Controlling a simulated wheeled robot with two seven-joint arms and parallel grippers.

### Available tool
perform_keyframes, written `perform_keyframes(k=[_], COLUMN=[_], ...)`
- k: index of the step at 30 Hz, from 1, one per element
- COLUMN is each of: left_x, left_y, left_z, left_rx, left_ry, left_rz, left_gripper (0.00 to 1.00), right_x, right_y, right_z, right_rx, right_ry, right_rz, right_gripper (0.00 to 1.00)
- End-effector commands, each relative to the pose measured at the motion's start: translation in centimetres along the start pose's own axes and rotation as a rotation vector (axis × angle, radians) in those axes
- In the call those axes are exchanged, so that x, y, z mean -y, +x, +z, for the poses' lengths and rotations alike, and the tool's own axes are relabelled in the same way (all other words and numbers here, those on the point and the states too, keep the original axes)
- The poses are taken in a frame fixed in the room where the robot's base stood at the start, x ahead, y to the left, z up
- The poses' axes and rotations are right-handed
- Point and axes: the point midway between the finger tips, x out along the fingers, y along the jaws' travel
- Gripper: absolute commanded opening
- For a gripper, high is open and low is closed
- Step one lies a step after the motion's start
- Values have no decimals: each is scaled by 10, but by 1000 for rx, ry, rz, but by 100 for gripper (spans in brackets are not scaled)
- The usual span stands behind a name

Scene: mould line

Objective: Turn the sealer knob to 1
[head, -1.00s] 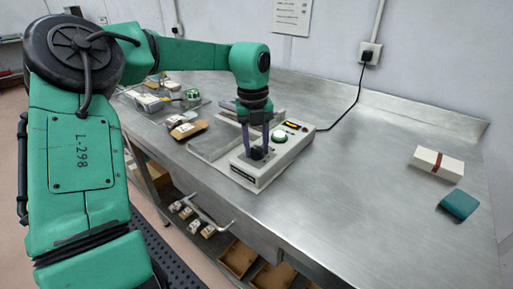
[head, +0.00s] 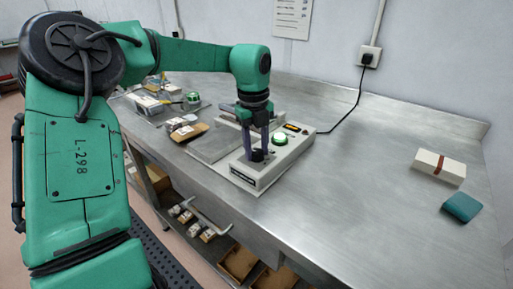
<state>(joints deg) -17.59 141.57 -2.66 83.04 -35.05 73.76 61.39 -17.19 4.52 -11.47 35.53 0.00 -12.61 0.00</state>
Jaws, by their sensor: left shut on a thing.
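The sealer (head: 262,178) is a light grey unit on the steel bench, with a flat grey plate at its left. On its top are a black knob (head: 257,155), a green round button (head: 280,140) that looks lit, and a small dark display with an amber glow (head: 293,128). My left gripper (head: 257,152) points down from above and is shut on the knob. Its fingers hide part of the knob, and the number it points to cannot be read. My right gripper does not show.
A black cord runs from the sealer to the wall socket (head: 369,57). A cream box with a brown band (head: 439,167) and a teal block (head: 461,207) lie at the right. Small packages (head: 187,131) lie left of the sealer. The bench between sealer and cream box is clear.

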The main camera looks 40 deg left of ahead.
Motion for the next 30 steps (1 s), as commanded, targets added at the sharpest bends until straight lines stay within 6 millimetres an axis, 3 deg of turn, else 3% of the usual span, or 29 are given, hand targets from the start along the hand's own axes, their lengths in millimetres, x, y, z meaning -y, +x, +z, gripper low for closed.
perform_keyframes(k=[1,2,3,4,13,17,30], left_x=[2,2,2,1,1,1,1], left_y=[-2,-2,-2,-2,-2,-14,-134], left_z=[1,1,1,1,0,1,0], left_rx=[4,3,3,3,1,4,2], left_ry=[-2,-2,-1,-1,0,1,1], left_rz=[-8,-8,-7,-7,-3,-4,-5], left_gripper=[0,51,67,74,74,74,74], right_x=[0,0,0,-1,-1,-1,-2], right_y=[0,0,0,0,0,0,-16], right_z=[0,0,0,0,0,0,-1], right_rx=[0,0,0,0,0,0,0], right_ry=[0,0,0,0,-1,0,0], right_rz=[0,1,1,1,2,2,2], right_gripper=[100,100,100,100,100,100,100])
